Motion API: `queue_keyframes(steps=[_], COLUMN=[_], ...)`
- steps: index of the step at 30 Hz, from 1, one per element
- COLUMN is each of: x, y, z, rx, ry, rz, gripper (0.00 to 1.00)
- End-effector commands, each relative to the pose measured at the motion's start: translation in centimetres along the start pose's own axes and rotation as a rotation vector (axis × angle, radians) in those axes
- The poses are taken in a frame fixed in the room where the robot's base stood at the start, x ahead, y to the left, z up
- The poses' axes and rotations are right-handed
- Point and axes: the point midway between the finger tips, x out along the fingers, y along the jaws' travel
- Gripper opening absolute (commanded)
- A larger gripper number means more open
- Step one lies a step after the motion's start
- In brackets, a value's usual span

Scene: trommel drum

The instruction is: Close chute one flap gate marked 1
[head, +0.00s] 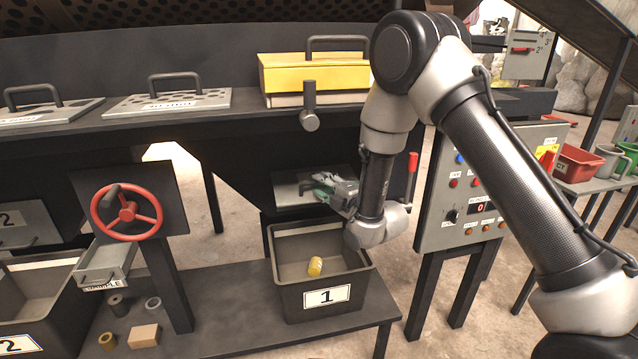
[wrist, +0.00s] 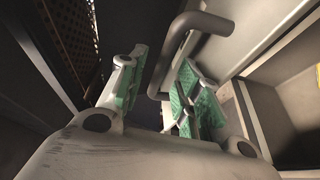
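The chute one flap gate (head: 292,193) is a grey plate under the dark hopper, above the bin marked 1. My gripper covers its right part, and its number marking cannot be seen. My gripper (head: 328,190) is at the plate with its green-padded fingers apart. In the wrist view, the gate's dark bent bar handle (wrist: 187,24) lies ahead of and partly between the open fingers (wrist: 158,95). I cannot tell whether a finger touches it. A pale plate surface (wrist: 238,38) shows behind the handle.
The bin marked 1 (head: 325,298) stands below with a yellow piece (head: 315,267) inside. A red handwheel (head: 127,212) is to the left. A control panel (head: 460,215) and an upright red-handled lever (head: 412,166) stand close right of my wrist. A hanging lever (head: 309,108) is above.

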Motion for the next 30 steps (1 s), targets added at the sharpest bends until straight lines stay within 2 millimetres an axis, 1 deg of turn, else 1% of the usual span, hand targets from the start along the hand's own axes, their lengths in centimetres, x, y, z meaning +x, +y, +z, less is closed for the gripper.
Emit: queue_keyframes(steps=[1, 3, 6, 15, 17, 18, 21, 30], x=[0.8, 1.6, 2.4, 2.7, 2.7, 2.7, 2.7, 2.7], y=[0.0, 0.0, 0.0, 0.0, 0.0, 0.0, 0.0, -0.1], z=[0.0, 0.0, 0.0, 0.0, 0.0, 0.0, 0.0, -0.1], rx=[0.000, 0.001, 0.001, 0.001, 0.001, 0.001, 0.001, 0.000], ry=[0.000, 0.000, 0.000, 0.000, 0.000, 0.000, 0.000, 0.000], rz=[0.001, 0.001, 0.000, -0.002, -0.002, -0.002, -0.002, 0.003], gripper=[0.34, 0.34, 0.34, 0.34, 0.23, 0.15, 0.00, 0.00])
